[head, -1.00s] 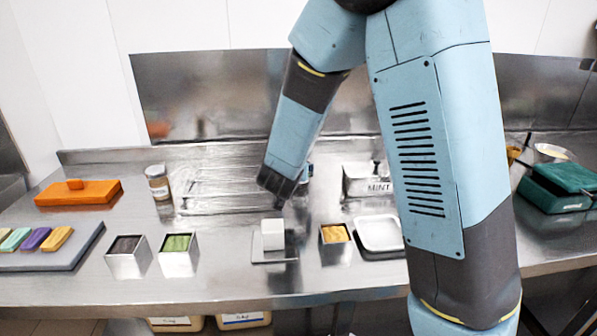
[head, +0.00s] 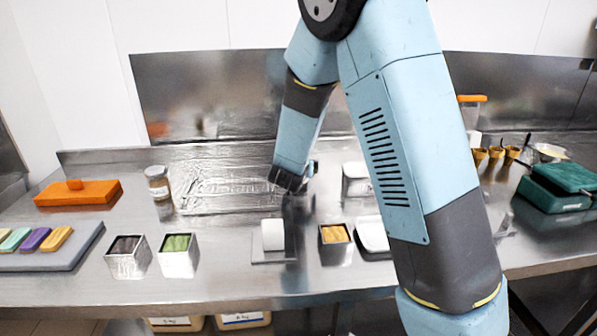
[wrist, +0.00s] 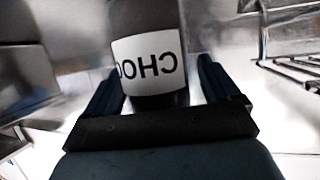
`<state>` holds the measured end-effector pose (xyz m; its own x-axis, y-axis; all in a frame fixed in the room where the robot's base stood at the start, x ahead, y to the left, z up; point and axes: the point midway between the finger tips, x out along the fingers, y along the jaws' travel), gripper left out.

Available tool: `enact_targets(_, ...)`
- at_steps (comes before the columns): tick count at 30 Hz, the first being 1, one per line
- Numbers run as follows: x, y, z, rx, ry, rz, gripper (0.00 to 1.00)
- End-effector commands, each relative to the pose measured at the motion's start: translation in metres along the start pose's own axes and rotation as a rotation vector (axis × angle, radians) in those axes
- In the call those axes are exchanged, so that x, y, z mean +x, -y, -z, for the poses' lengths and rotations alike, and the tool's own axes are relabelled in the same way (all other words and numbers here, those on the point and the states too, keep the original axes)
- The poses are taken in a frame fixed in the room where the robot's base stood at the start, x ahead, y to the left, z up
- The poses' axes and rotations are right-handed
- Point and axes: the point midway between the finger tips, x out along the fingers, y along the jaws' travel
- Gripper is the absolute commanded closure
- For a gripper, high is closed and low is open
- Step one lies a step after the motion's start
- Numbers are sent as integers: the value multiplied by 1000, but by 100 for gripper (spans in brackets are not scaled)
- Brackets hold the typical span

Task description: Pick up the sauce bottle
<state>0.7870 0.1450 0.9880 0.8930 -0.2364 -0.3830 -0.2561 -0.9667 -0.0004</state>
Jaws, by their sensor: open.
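The sauce bottle (wrist: 150,62) shows in the wrist view as a dark bottle with a white label whose upside-down letters read "CHOC". My gripper (wrist: 160,88) is open, with one finger on each side of the bottle's visible part. I cannot tell whether either finger touches it. In the head view my gripper (head: 290,182) is low over the back-middle of the steel counter. The bottle cannot be made out there.
A small jar (head: 159,185) stands left of a crinkled foil sheet (head: 225,190). A white block (head: 273,235) and metal tubs of green (head: 176,245) and yellow (head: 334,233) filling stand in front. An orange lidded box (head: 78,194) is far left, a green case (head: 560,188) right.

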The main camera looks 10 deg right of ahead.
Motion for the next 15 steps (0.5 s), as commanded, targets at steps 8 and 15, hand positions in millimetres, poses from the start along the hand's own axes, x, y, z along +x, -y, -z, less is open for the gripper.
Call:
enact_targets(8, 0, 0, 0, 0, 0, 0, 30)
enact_targets(15, -1, 0, 0, -1, 0, 0, 53)
